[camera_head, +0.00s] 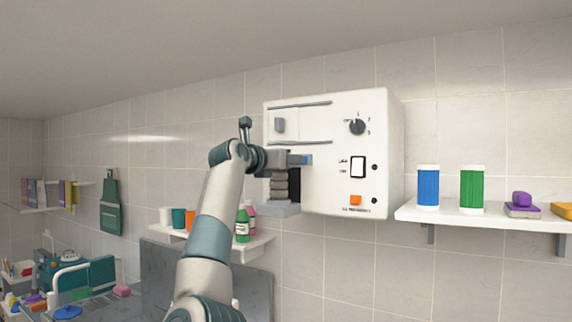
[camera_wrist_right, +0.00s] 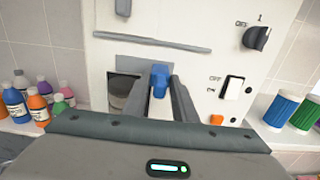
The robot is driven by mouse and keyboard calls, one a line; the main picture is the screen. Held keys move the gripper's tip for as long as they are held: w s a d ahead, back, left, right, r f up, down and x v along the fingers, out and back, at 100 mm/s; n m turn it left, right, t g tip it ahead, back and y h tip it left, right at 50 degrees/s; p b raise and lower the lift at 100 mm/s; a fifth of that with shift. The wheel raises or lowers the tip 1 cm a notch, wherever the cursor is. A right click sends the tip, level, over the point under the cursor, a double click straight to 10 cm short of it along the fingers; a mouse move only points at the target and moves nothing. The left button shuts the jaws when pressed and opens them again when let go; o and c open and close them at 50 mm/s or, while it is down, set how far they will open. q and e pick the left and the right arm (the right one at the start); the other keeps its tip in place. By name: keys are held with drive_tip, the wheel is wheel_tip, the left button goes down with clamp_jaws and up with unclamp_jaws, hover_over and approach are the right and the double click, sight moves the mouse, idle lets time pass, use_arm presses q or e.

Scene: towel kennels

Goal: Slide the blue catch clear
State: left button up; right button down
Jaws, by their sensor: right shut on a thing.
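A white cabinet (camera_head: 325,190) hangs on the tiled wall. The blue catch (camera_head: 307,159) is on its front, and it also shows in the wrist view (camera_wrist_right: 160,74). My right gripper (camera_head: 288,160) reaches it from the left in the head view. Its two fingers (camera_wrist_right: 162,95) are shut on the blue catch, one on each side. Left of and below the catch is a dark opening (camera_wrist_right: 122,87) holding a stack of folded grey-brown towels (camera_head: 279,184), partly hidden by my gripper. My left gripper is not in view.
The cabinet front carries grey rails (camera_head: 302,142), a dial (camera_head: 357,127), a rocker switch (camera_head: 358,167) and an orange button (camera_head: 355,200). A shelf on the right (camera_head: 487,217) holds blue and green containers. Bottles (camera_head: 243,226) stand on a lower shelf behind my arm.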

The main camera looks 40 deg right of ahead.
drive_tip(key=c, duration=1.8)
unclamp_jaws()
drive_tip(key=shift+o, duration=0.4)
drive_tip(key=shift+s+d, duration=0.1)
drive_tip(key=shift+s, duration=0.1)
drive_tip(key=shift+s+a+b, duration=0.1)
drive_tip(key=shift+a+b, duration=0.2)
drive_tip(key=shift+a, duration=0.15)
drive_tip(key=b+v, duration=0.7)
drive_tip(key=v, duration=0.9)
drive_tip(key=shift+a, duration=0.25)
drive_tip(key=shift+s, duration=0.1)
